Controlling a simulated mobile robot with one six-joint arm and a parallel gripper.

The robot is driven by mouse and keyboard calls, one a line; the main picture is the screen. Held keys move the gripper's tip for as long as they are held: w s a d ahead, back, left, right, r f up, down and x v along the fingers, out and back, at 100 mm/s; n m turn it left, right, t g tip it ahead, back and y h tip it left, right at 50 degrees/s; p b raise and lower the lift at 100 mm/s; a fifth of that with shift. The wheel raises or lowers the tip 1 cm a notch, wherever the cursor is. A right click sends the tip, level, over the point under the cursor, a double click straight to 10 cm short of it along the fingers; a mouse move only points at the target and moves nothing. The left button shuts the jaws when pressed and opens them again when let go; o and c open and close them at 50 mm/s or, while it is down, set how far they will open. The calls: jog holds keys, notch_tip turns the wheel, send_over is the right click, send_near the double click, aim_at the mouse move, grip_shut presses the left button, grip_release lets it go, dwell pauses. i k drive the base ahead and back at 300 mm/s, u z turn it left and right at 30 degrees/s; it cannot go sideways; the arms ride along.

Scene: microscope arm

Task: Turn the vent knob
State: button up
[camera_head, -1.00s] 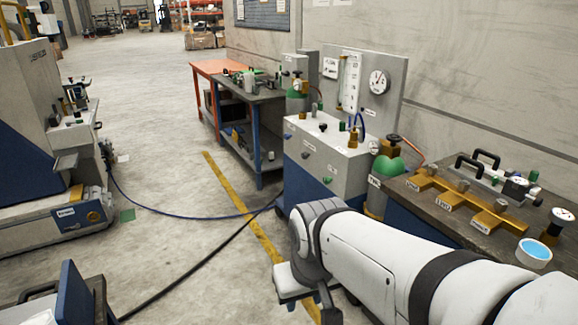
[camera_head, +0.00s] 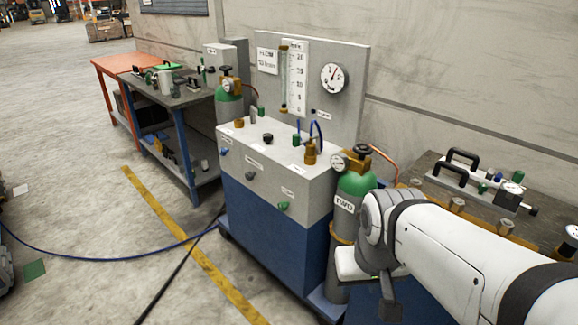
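A grey and blue gas cabinet (camera_head: 275,215) stands in the middle of the view. Its sloped front has a blue knob (camera_head: 224,152), a dark grey knob (camera_head: 249,176) and a green knob (camera_head: 283,206), each near a small white label. A black knob (camera_head: 268,138) sits on its top. The labels are too small to read, so I cannot tell which is the vent knob. My arm reaches in from the right. My gripper (camera_head: 372,284) hangs at its end, right of the cabinet and in front of a green cylinder (camera_head: 356,184), apart from the knobs. Its fingers are mostly hidden.
A back panel carries a flow tube (camera_head: 294,78) and a round gauge (camera_head: 333,78). A workbench (camera_head: 178,97) stands to the left. A bench with black handles (camera_head: 462,154) is at the right.

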aim_at(283, 206)
jog(key=u, duration=0.3)
jog(key=i, duration=1.3)
jog(key=u, duration=0.95)
